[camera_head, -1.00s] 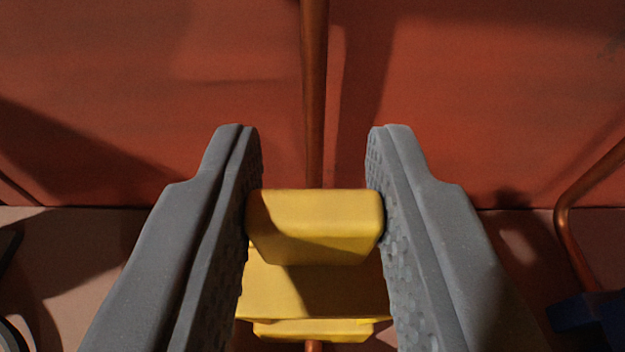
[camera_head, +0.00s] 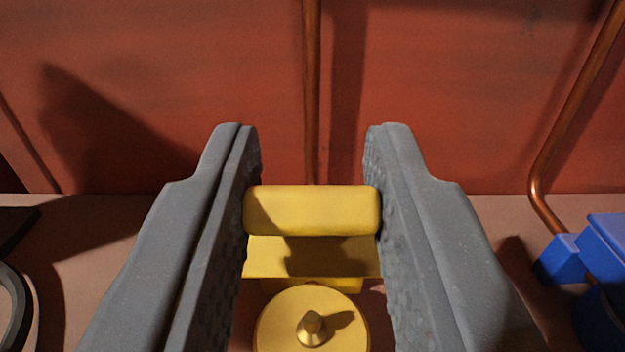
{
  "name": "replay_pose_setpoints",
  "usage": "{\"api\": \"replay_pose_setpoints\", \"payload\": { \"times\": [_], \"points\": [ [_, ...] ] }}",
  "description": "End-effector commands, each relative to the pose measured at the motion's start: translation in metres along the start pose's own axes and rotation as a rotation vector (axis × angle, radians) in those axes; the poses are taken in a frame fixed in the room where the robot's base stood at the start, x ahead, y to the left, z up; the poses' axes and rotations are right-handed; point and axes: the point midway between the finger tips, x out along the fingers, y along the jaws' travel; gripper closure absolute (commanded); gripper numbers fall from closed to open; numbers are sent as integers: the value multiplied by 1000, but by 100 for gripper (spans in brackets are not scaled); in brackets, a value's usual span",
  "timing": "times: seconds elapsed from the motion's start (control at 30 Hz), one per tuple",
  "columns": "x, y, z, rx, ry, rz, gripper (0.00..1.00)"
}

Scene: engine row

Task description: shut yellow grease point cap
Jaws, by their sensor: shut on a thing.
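The yellow grease point cap (camera_head: 312,258) is at the lower middle, with a raised block-shaped grip (camera_head: 312,210) along its far side. My gripper (camera_head: 312,190) is shut on this grip, one grey finger on each side. Below the cap in the picture is a round yellow base (camera_head: 275,322) with a small brass-coloured nipple (camera_head: 311,325) in its middle. The nipple is uncovered, so the cap stands open. The fingers hide the cap's side edges.
A copper pipe (camera_head: 312,90) runs up the red wall (camera_head: 430,90) behind the cap. Another bent copper pipe (camera_head: 560,130) and a blue part (camera_head: 590,255) are at the right. A dark curved part (camera_head: 15,300) is at the lower left.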

Motion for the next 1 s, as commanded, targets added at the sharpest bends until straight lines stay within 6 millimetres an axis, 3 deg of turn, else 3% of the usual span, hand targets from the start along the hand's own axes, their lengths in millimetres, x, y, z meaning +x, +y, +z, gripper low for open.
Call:
{"api": "replay_pose_setpoints", "payload": {
  "times": [0.3, 0.9, 0.93, 1.0],
  "points": [
    [-13, 4, 13, 3, -11, 8, 100],
    [-16, 4, 17, 2, -11, 7, 100],
    [-16, 4, 17, 2, -11, 7, 70],
    [-15, 4, 17, 1, -11, 7, 51]
  ]
}}
